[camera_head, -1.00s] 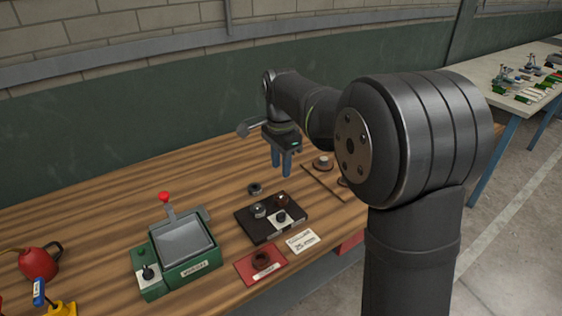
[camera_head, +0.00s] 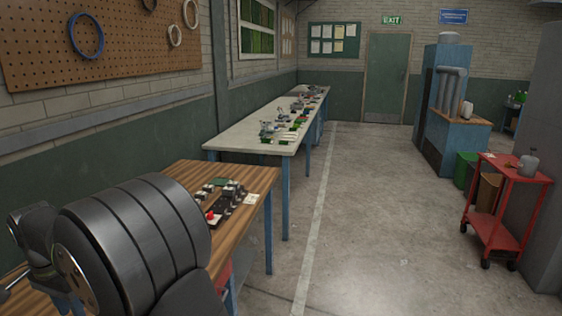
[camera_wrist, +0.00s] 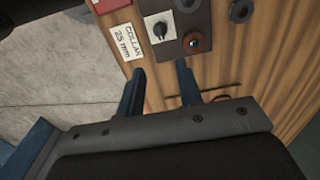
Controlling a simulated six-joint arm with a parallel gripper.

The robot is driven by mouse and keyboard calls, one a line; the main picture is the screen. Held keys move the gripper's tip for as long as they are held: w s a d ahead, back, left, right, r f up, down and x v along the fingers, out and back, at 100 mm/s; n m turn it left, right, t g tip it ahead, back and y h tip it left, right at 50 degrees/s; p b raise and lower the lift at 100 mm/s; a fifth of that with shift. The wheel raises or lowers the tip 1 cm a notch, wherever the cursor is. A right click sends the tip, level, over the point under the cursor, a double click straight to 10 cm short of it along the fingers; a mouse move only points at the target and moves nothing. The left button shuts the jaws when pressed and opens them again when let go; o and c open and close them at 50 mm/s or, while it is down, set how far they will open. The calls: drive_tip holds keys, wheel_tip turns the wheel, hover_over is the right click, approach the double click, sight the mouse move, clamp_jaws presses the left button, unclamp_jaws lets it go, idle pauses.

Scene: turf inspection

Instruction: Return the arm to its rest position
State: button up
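My gripper (camera_wrist: 160,70) shows in the wrist view with its two blue fingers apart and nothing between them. It is over the wooden bench (camera_wrist: 145,98), near a dark plate (camera_wrist: 172,50) with a black knob and a round copper-centred part. In the head view my arm fills the lower left, and the blue fingers (camera_head: 66,304) are partly cut off at the bottom edge. The arm is bent, with the gripper pointing down. No mark of a rest position can be made out.
A white card reading "COLLAR 25 mm" (camera_wrist: 124,42) lies beside the plate, near the bench edge. Dark and red parts (camera_head: 222,202) sit at the wooden bench's far end. A long pale bench (camera_head: 250,136), a red cart (camera_head: 500,215) and a blue cabinet (camera_head: 440,120) stand beyond; the floor between is clear.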

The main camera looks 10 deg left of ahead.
wheel_tip(320, 180, down, 15)
drive_tip(key=shift+r, duration=0.15)
drive_tip(key=shift+r, duration=0.2)
idle(0.3)
